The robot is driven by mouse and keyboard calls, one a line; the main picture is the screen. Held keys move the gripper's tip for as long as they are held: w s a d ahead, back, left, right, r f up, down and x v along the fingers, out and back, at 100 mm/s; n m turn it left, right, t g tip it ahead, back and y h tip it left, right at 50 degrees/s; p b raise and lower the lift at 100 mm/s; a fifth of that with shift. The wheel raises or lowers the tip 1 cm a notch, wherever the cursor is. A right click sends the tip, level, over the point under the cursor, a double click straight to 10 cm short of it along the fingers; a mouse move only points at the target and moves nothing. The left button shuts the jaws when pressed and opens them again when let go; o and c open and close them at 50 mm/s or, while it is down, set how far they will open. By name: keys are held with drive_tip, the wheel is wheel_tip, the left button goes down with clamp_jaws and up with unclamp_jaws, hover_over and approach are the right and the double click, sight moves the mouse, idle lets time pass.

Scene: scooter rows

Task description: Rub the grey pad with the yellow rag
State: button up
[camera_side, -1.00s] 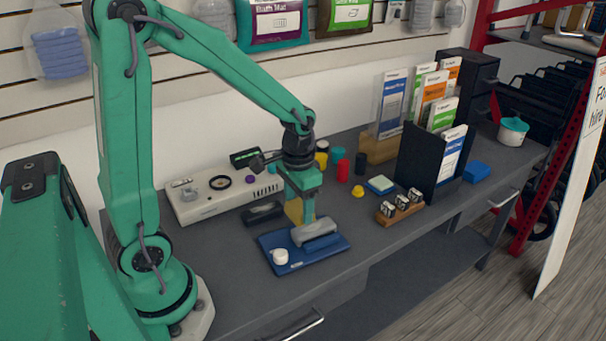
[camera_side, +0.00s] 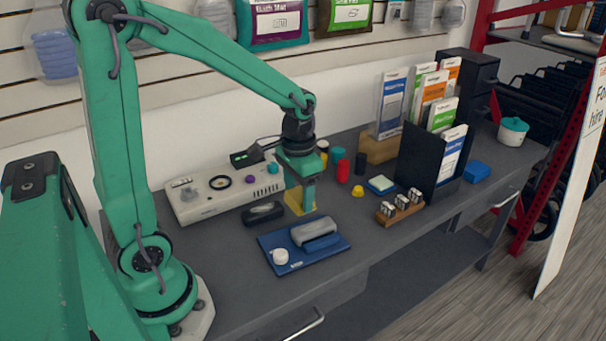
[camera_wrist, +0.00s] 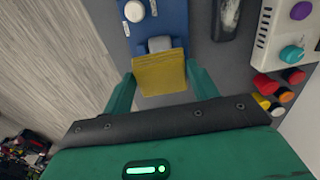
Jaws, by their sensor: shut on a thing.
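The yellow rag (camera_side: 300,203) hangs between the fingers of my gripper (camera_side: 307,196), behind the blue tray (camera_side: 268,243) in the side view. The wrist view shows the rag (camera_wrist: 160,74) spread between the two green fingers of my gripper (camera_wrist: 160,86). The grey pad (camera_side: 312,231) lies on the tray, with a dark blue part along its front side. In the wrist view the grey pad (camera_wrist: 160,44) shows just beyond the rag, which may hide some of it. Whether the rag touches the table is unclear.
A white round cap (camera_side: 280,256) sits on the tray. A dark case (camera_side: 262,213) lies behind it, near a white panel with knobs (camera_side: 210,198). A small yellow dome (camera_side: 357,191) and a wooden rack (camera_side: 400,208) stand right. The table front left is clear.

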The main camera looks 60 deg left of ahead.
sight(319, 224)
drive_tip(key=shift+f, duration=0.1)
drive_tip(key=shift+f, duration=3)
wheel_tip(319, 224, down, 2)
drive_tip(key=shift+f, duration=0.1)
drive_tip(key=shift+w+d+r, duration=0.1)
drive_tip(key=shift+w+r, duration=0.15)
drive_tip(key=shift+w, duration=0.65)
drive_tip(key=shift+w+d+f, duration=0.15)
drive_tip(key=shift+w, duration=1.65)
drive_tip(key=shift+w+d, duration=0.1)
drive_tip(key=shift+w, duration=0.85)
drive_tip(key=shift+s+a, duration=0.2)
drive_tip(key=shift+s, duration=1.7)
drive_tip(key=shift+s+a, duration=0.15)
drive_tip(key=shift+s, duration=1.7)
drive_tip(key=shift+w+r, duration=0.1)
drive_tip(key=shift+r, duration=4)
